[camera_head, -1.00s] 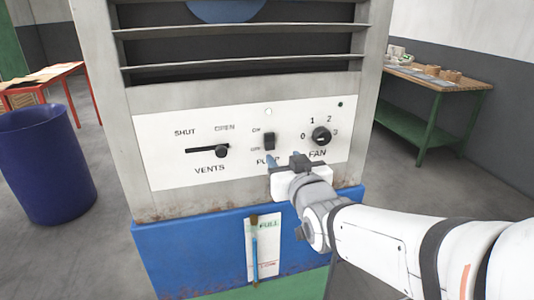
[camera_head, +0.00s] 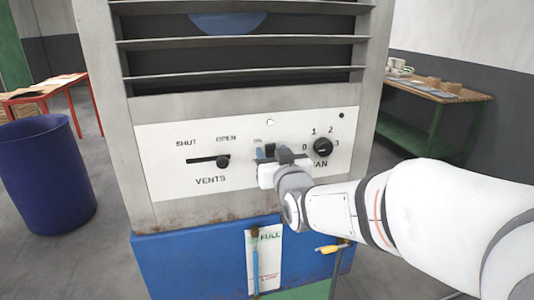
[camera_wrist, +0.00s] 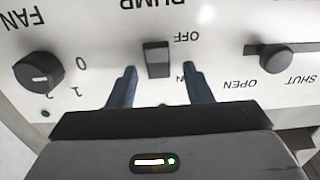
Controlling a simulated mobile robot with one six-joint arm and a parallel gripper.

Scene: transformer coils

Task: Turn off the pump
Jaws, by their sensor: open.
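The pump switch (camera_wrist: 157,58) is a small dark rocker on the white control panel (camera_head: 160,140). In the wrist view, which is upside down, OFF and a partly hidden ON label are beside it. My gripper (camera_wrist: 160,69) is open, with one blue finger on each side of the switch and nothing held. I cannot tell whether the fingers touch the panel. In the head view, the switch is mostly hidden behind my gripper (camera_head: 271,153). Which way the rocker is tipped is not clear.
The fan knob (camera_head: 322,147) is close right of my gripper, pointing near 0. The vents slider (camera_head: 222,162) sits left, at OPEN. A pale round lamp (camera_head: 270,122) is above the switch. A blue bin (camera_head: 32,180) and a wooden bench (camera_head: 440,88) stand aside.

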